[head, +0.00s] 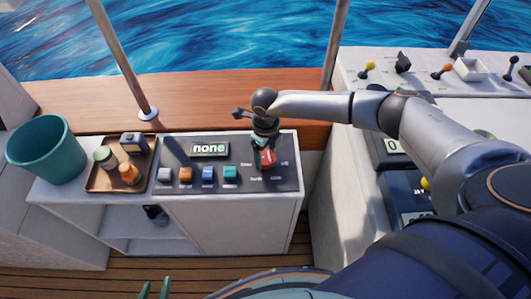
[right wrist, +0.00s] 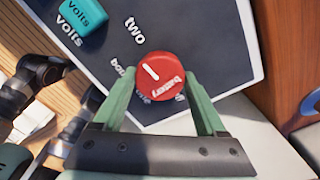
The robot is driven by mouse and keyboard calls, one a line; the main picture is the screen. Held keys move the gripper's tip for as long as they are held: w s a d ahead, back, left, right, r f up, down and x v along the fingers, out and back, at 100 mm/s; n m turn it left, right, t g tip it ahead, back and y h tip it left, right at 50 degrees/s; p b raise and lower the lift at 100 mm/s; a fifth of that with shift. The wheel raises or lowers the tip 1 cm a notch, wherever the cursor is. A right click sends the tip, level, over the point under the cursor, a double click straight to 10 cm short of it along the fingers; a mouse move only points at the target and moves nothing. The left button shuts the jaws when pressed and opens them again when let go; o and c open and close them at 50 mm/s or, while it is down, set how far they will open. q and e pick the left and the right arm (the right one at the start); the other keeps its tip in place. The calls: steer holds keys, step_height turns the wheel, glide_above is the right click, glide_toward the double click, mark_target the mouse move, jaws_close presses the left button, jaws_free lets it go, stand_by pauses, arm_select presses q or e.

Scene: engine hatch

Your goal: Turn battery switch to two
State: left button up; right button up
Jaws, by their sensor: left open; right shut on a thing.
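The red battery switch knob (head: 268,158) sits at the right end of the dark panel, and it also shows in the right wrist view (right wrist: 163,76). A white line on it points up-left, between the word "two" and a partly hidden word on the left. My right gripper (head: 265,150) reaches down onto the knob from above; in the right wrist view its green fingers (right wrist: 161,88) are on either side of it, shut on it. The panel display (head: 210,149) reads "none". My left gripper (head: 155,288) is open and empty at the bottom edge, only its fingertips showing.
Several coloured rocker switches (head: 208,174) line the panel left of the knob. A brown tray (head: 97,186) with small containers and a teal bucket (head: 46,150) stand further left. A console with levers (head: 441,72) is at the right.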

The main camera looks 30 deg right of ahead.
mark_target(266, 157)
steer(key=shift+m, duration=0.7)
steer(key=o, duration=1.3)
step_height(266, 157, up, 13)
steer(key=shift+f+b, duration=0.2)
steer(key=shift+b, duration=0.1)
